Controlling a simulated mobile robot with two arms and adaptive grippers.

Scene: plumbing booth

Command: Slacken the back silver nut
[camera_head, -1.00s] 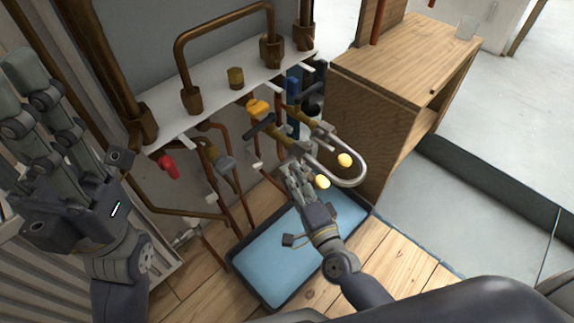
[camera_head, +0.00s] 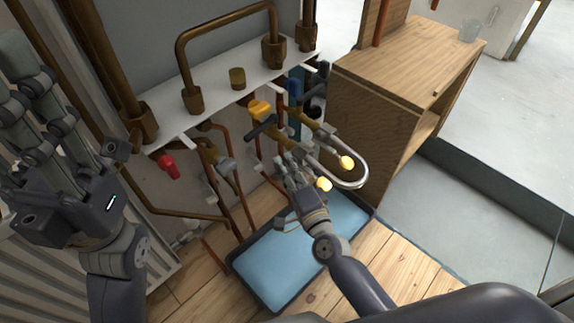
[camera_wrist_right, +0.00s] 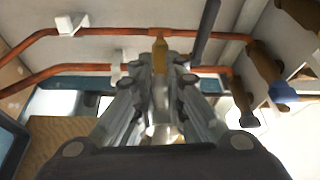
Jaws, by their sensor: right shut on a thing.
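My right gripper (camera_head: 290,166) is beside the pipes, below the black-handled valve (camera_head: 262,127) and its brass body (camera_head: 286,139). In the right wrist view its fingers (camera_wrist_right: 160,72) close around a silver part just below a brass fitting (camera_wrist_right: 160,46). This looks like the back silver nut, mostly hidden by the fingers. A silver U-shaped pipe (camera_head: 362,179) curves out to the right of the gripper. My left gripper (camera_head: 48,130) is open and empty at the left, away from the pipes.
A blue tray (camera_head: 262,290) lies on the wooden floor under my right gripper. A white shelf (camera_head: 215,100) with brass pipes is above. A wooden cabinet (camera_head: 372,125) stands to the right.

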